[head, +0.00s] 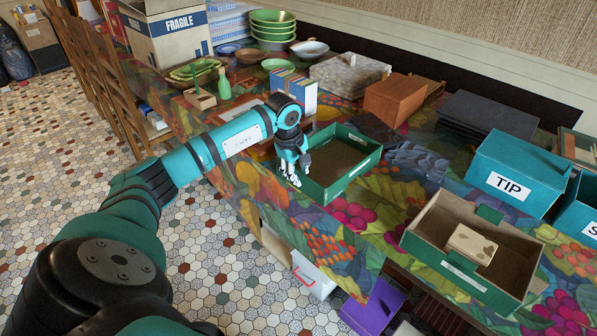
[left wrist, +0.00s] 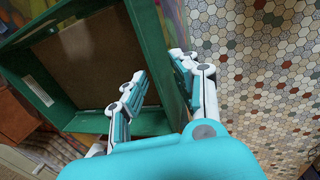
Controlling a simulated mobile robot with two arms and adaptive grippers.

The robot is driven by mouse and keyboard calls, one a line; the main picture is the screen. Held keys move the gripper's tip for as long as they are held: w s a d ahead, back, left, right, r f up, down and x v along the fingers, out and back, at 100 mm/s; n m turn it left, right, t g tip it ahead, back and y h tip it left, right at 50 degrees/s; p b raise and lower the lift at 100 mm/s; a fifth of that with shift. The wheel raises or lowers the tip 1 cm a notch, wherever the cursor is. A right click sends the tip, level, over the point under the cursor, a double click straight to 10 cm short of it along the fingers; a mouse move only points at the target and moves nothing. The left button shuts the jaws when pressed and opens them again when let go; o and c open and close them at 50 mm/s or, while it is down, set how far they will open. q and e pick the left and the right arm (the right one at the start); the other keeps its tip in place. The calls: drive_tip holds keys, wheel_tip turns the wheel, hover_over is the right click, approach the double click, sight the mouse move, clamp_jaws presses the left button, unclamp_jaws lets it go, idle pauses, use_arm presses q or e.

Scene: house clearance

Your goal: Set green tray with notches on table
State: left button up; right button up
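A green open tray (head: 318,192) with a brown inner floor sits on the patterned tablecloth of the table (head: 255,195), close to its front edge. A pale label shows on one wall. My left gripper (head: 291,171) is at the tray's left front side. In the left wrist view, the fingers (left wrist: 160,70) are apart, one over the inside of the green tray (left wrist: 92,122) and one outside its wall. A gap shows between the inner finger and the wall. Contact of the outer finger is unclear. My right gripper is not in view.
Teal TIP box (head: 515,172), brown box (head: 394,99), books (head: 294,92) and bowls (head: 272,28) crowd the table. Chairs (head: 115,85) line its left side.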

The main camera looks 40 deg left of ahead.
use_arm(q)
drive_tip(key=shift+r, duration=0.4)
drive_tip(key=v, duration=1.1)
drive_tip(key=shift+s+r, duration=0.15)
drive_tip(key=shift+r, duration=0.1)
